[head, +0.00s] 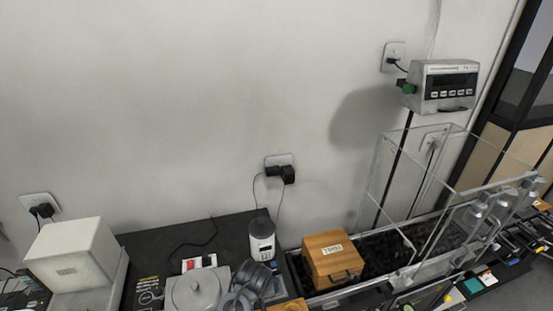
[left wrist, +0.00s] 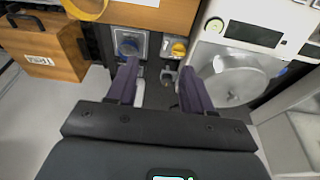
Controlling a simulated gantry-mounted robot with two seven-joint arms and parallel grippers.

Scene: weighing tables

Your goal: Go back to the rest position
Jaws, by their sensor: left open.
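My left gripper (left wrist: 160,88) shows in the left wrist view with its two dark fingers apart and nothing between them. Beyond the fingertips are a grey-blue socket-like fitting (left wrist: 130,43) and a yellow knob (left wrist: 179,48) on a dark panel. In the head view, a grey jointed part at the bottom edge, left of the wooden box, may be my arm; no fingers can be made out there. My right gripper is in neither view.
In the head view, a wooden box (head: 333,260) stands beside a clear glass enclosure (head: 378,180). A round-pan balance (left wrist: 235,80) is right of the gripper in the wrist view.

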